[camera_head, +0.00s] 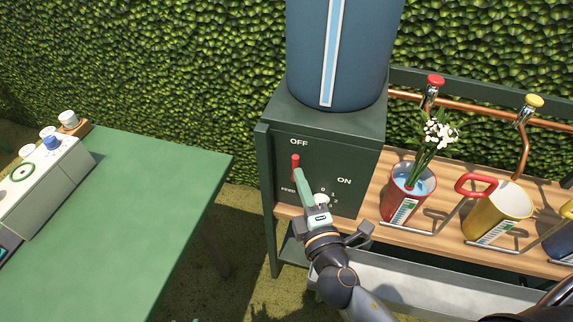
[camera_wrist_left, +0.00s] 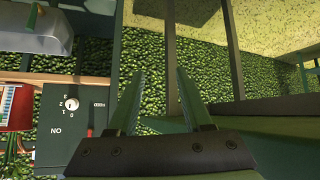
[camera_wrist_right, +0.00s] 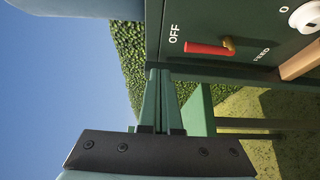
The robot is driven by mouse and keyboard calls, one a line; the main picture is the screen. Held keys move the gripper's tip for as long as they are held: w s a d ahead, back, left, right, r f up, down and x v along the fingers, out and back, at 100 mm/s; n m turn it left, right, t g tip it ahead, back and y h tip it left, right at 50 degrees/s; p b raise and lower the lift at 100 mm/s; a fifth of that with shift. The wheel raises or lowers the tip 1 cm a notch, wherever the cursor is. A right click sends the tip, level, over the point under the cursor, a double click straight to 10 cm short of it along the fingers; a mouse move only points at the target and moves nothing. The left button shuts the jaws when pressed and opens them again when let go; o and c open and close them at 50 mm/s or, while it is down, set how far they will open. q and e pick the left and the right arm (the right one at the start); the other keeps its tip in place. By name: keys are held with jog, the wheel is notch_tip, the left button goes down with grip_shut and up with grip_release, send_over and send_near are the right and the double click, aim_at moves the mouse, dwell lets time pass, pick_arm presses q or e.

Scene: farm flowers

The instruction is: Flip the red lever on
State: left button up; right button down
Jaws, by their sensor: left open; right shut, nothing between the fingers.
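The red lever (camera_head: 295,162) is on the dark green control panel (camera_head: 345,190), pointing up at the OFF label, with ON lower right. My right gripper (camera_head: 298,173) is shut and empty, its green fingertips close to the lever in the head view. In the right wrist view the lever (camera_wrist_right: 206,48) lies to the right of the fingertips (camera_wrist_right: 159,72); I cannot tell whether they touch. My left gripper (camera_wrist_left: 160,73) is open and empty in the left wrist view. A bit of red (camera_wrist_left: 89,132), perhaps the lever, shows there beside the panel's FEED label.
A white dial (camera_head: 322,199) sits low on the panel under a blue tank (camera_head: 340,50). Right of it, a wooden shelf (camera_head: 455,243) holds a red pitcher (camera_head: 400,200) with white flowers and a yellow pitcher (camera_head: 490,220). A green table (camera_head: 150,210) stands left.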

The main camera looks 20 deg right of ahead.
aim_at(296, 166)
pick_arm(q)
jog(key=shift+h, duration=0.3)
jog(key=f+b, duration=0.1)
jog(key=b, duration=0.1)
jog(key=d+f+b, duration=0.1)
jog(key=f, duration=0.1)
jog(key=f+b, duration=0.2)
jog(key=shift+d+f+b, duration=0.1)
jog(key=shift+d+b, duration=0.2)
jog(key=shift+d, duration=0.1)
pick_arm(e)
notch_tip(296, 166, down, 7)
jog(key=s, duration=0.1)
jog(key=shift+a, duration=0.15)
jog(key=shift+r, duration=0.15)
pick_arm(q)
jog(key=shift+a+r+p, duration=0.4)
jog(key=shift+a+p, duration=0.05)
jog(key=shift+p, duration=0.35)
pick_arm(e)
jog(key=w, duration=1)
jog(key=shift+d, duration=0.3)
pick_arm(q)
jog(key=shift+s+f, duration=0.15)
